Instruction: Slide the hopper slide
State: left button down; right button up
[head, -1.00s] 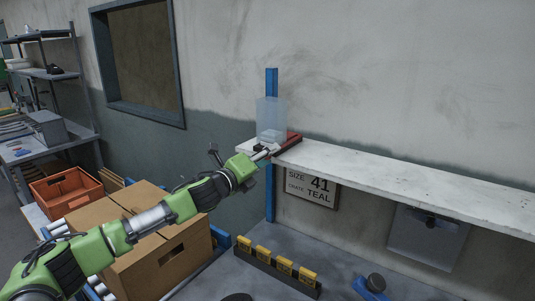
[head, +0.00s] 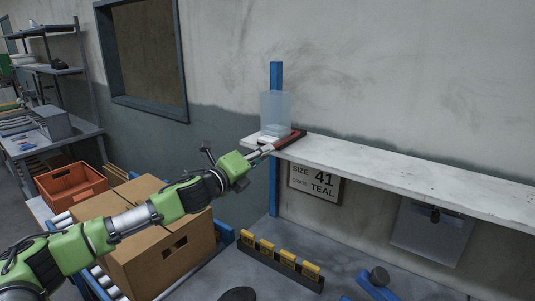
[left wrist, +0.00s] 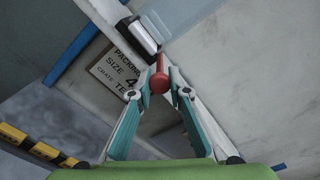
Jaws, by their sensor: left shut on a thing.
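The translucent hopper (head: 277,113) stands at the left end of the white shelf, against a blue post. A red bar (head: 291,139), which looks like the hopper slide's handle, lies at the shelf edge just in front of it. My left gripper (head: 270,149) reaches up to the bar's near end. In the left wrist view, its teal fingers (left wrist: 161,90) close on either side of the rounded red end (left wrist: 159,80). The block at the hopper's foot (left wrist: 138,36) is just beyond. The rest of the slide is hidden. My right gripper is not in view.
The white shelf (head: 410,172) runs clear to the right. A cardboard box (head: 158,240) stands under my left arm, with an orange crate (head: 71,187) further left.

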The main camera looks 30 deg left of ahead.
pick_arm(q)
jog(key=shift+w, duration=0.1)
jog(key=c, duration=1.9)
grip_release()
jog(key=s, duration=0.5)
jog(key=s+a, duration=0.1)
jog(key=s, duration=0.1)
jog(key=shift+s, duration=0.2)
jog(key=shift+s+f, duration=0.1)
